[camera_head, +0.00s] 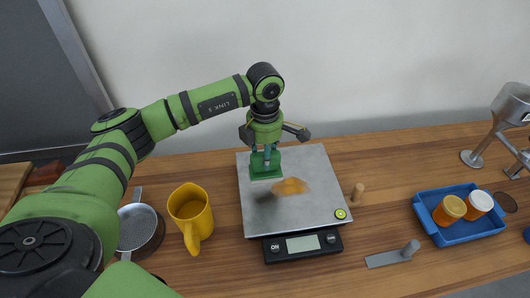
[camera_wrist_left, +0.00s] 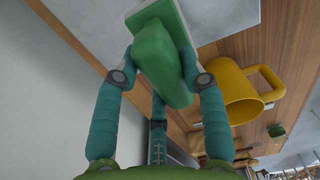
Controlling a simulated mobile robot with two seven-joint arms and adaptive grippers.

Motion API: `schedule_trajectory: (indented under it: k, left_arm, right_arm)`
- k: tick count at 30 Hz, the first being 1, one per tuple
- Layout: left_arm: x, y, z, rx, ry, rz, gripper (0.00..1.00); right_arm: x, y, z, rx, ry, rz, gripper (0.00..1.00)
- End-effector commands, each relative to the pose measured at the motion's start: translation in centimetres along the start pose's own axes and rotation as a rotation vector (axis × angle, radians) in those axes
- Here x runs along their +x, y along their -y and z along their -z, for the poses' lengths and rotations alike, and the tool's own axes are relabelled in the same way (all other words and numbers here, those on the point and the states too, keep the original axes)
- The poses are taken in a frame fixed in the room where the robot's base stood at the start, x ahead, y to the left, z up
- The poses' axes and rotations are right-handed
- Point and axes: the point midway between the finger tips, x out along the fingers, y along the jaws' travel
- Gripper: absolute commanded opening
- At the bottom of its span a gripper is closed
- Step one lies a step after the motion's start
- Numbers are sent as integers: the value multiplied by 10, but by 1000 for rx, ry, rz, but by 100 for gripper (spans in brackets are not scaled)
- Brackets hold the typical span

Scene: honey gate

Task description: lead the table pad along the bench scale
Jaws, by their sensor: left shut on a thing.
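The table pad (camera_head: 265,167) is a green block with a pale underside. It is over the left part of the bench scale (camera_head: 318,168), behind and left of an amber smear (camera_head: 289,186) on the scale's steel plate. I cannot tell whether the pad touches the plate. My left gripper (camera_head: 266,150) points down and is shut on the pad's green handle. The scale has a black front with a display. My right gripper is in neither view.
A yellow mug (camera_head: 188,210) and a metal strainer (camera_head: 138,230) stand left of the scale. A wall is behind.

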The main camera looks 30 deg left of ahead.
Motion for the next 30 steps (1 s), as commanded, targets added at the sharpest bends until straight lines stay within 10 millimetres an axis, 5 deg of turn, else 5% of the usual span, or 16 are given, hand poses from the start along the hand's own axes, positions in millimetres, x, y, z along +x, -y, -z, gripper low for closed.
schedule_trajectory:
  k: [10, 18, 30]
  left_arm:
    - [4, 0, 0, 3, -1, 0, 0]
    - [53, 0, -1, 4, -1, 1, 0]
    - [43, 1, -87, 6, 2, 0, 0]
  right_arm:
    - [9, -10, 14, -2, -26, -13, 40]
    - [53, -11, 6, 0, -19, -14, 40]
    - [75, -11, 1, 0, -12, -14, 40]
